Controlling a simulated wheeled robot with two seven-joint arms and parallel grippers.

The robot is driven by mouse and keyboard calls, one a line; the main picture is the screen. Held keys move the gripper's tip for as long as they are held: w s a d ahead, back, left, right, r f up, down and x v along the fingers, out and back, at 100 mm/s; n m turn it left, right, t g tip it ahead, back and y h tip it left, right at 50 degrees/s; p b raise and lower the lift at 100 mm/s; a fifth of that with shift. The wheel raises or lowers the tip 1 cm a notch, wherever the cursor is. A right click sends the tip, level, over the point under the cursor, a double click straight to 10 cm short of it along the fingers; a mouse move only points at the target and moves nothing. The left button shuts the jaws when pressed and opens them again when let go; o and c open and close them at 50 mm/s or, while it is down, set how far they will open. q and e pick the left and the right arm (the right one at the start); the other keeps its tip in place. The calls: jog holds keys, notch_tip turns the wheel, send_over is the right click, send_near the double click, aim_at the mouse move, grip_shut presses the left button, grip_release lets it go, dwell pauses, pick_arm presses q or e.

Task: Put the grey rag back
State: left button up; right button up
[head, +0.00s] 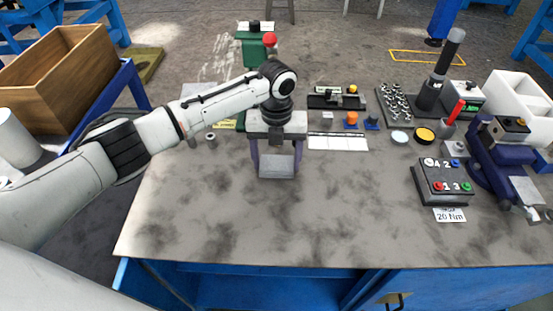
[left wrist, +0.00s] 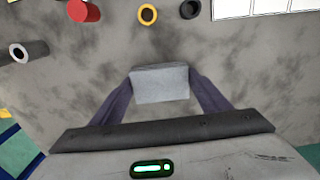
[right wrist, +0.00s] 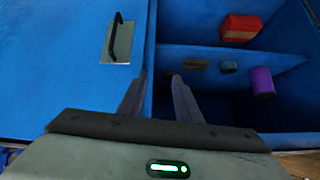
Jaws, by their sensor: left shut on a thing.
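The grey rag (head: 277,166) is a small, light grey, block-like piece. My left gripper (head: 276,152) is shut on it, with one purple finger on each side. The rag hangs between the fingertips over the left middle of the worktable; I cannot tell whether it touches the top. In the left wrist view the rag (left wrist: 160,83) sits between the fingers over the mottled grey top. My right gripper (right wrist: 158,80) is empty, its fingers apart, in front of the blue cabinet under the table. It is not visible in the head view.
The worktable (head: 200,220) is bare at its front. A black button box (head: 443,182) and a blue vise (head: 500,160) stand at right. A white segmented strip (head: 338,142) lies behind the rag. In the right wrist view, an open blue compartment holds a red box (right wrist: 240,28) and purple cylinder (right wrist: 263,82).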

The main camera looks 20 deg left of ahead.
aim_at(277, 162)
pick_arm(q)
jog(key=shift+f, duration=0.15)
jog(key=o, duration=0.9)
notch_tip(277, 162, up, 12)
jog(key=shift+r, duration=0.25)
